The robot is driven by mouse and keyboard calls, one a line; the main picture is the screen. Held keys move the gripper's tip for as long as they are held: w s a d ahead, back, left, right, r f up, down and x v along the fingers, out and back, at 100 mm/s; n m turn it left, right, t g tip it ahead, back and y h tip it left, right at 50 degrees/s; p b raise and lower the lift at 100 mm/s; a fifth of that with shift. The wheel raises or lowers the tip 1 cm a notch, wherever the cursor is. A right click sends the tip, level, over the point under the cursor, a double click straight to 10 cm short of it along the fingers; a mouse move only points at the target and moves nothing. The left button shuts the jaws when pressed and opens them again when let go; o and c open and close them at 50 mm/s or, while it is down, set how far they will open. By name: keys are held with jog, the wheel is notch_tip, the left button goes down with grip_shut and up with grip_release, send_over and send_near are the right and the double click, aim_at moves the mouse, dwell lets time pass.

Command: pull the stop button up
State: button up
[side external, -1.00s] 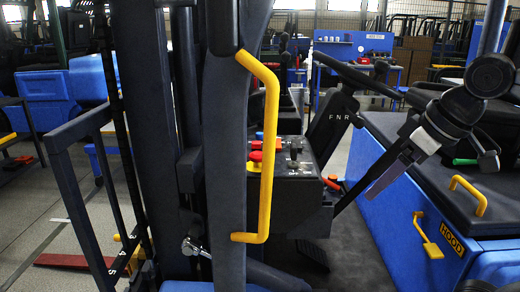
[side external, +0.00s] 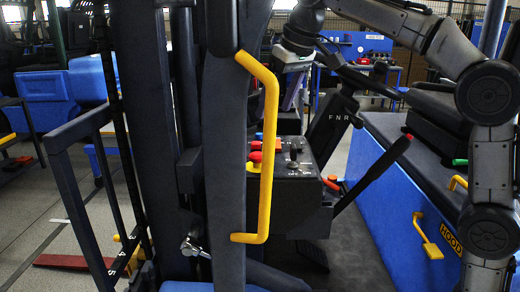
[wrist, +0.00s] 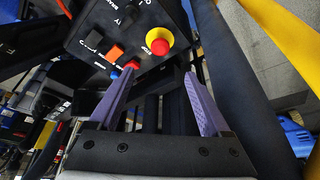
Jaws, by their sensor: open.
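The stop button (side external: 255,157) is a red mushroom head on a yellow base, on the black console beside the yellow grab bar in the side view. In the wrist view the stop button (wrist: 158,42) is at the top centre, apart from my fingers. My gripper (wrist: 160,75) is open and empty, its two purple fingers spread with the button beyond the gap between their tips.
The yellow grab bar (side external: 268,150) and dark post (side external: 228,180) stand right beside the console (side external: 298,185). Small red, orange and blue controls sit near the button, including an orange switch (wrist: 115,52). A red-tipped lever (side external: 385,165) rises to the right.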

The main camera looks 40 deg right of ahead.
aim_at(258, 154)
jog(key=x, duration=1.3)
jog(key=shift+f, duration=0.1)
grip_shut()
